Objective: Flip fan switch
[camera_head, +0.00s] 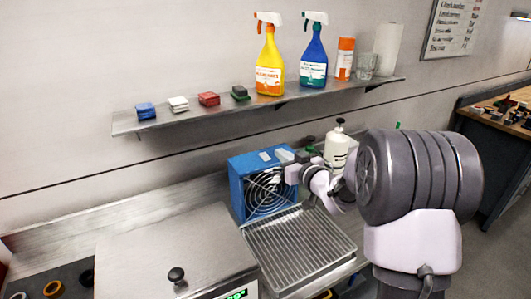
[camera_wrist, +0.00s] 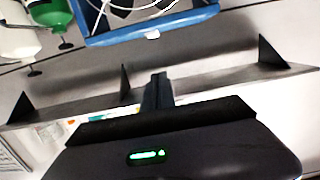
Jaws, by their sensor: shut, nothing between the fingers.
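The blue box fan (camera_head: 236,192) with a round wire grille stands on the steel counter, behind the wire rack. Its blue edge (camera_wrist: 110,38) and part of the grille also show at the top of the wrist view. A small white piece (camera_wrist: 152,34) sits on that edge; I cannot tell whether it is the switch. My gripper (camera_wrist: 157,86) is shut and empty, with its fingertips below the fan's edge in the wrist view. In the head view my wrist is at the fan's upper right, and the fingertips are hard to make out. I cannot tell whether they touch the fan.
A wall shelf (camera_head: 190,119) above the fan holds sponges, spray bottles, an orange can and a glass. A white pump bottle (camera_head: 336,150) stands close to my arm on the right. A wire rack (camera_head: 295,245) and a steel lid (camera_head: 165,245) lie in front.

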